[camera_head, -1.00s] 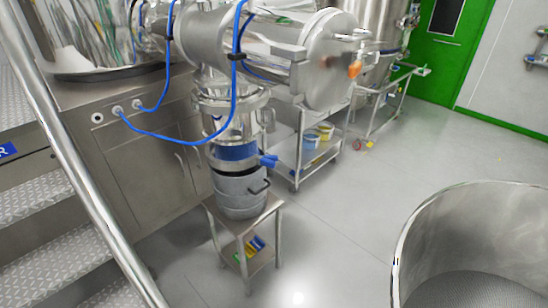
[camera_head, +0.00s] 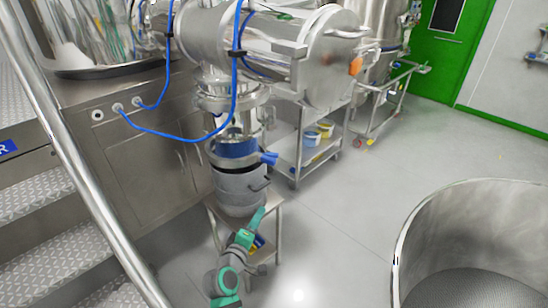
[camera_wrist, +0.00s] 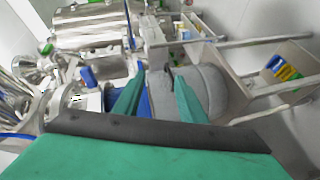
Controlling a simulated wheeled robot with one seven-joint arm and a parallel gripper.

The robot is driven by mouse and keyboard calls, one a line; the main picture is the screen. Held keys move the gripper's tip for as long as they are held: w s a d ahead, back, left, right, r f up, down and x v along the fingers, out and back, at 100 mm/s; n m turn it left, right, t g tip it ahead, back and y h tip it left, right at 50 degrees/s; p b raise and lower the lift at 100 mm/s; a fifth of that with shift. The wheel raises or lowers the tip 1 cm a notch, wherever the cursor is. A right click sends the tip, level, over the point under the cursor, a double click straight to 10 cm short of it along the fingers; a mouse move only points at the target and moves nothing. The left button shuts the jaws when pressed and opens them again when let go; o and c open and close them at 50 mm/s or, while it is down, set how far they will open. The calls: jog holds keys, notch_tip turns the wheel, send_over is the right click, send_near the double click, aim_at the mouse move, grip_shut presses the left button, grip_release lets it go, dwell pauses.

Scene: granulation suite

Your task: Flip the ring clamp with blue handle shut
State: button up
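The ring clamp (camera_head: 228,162) runs around the joint between the blue-banded outlet above and the grey drum (camera_head: 238,192) below. Its blue handle (camera_head: 269,158) sticks out to the right of the joint, away from the ring. My gripper (camera_head: 262,212) is low, in front of the drum and below the handle, apart from the handle. In the wrist view its two green fingers (camera_wrist: 156,84) are spread with a gap between them and hold nothing. The drum (camera_wrist: 205,92) lies beyond the fingers there, and a small blue patch (camera_wrist: 145,64) above the left fingertip looks like the handle.
The drum stands on a small steel table (camera_head: 268,205) with coloured items on its lower shelf. A steel trolley (camera_head: 293,165) with small buckets stands behind. A stair rail (camera_head: 85,165) is at left, a large steel vessel (camera_head: 440,225) at right. The floor between is clear.

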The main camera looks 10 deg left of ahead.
aim_at(267, 162)
jog(key=w+r+h, duration=0.1)
jog(key=w+r, duration=0.1)
jog(key=r, duration=0.2)
jog(key=w+r+t+h, duration=0.1)
jog(key=w+r, duration=0.1)
jog(key=r, duration=0.3)
jog(key=w+a+r+h, duration=0.1)
jog(key=w+r, duration=0.2)
jog(key=r, duration=0.2)
jog(key=shift+w+a+r+n+t+h, duration=0.1)
jog(key=shift+r+n+t+h, duration=0.1)
jog(key=shift+n+t+h, duration=0.15)
jog(key=shift+w+r, duration=0.15)
jog(key=shift+w, duration=0.05)
jog(key=x, duration=1)
jog(key=shift+w, duration=0.15)
grip_shut()
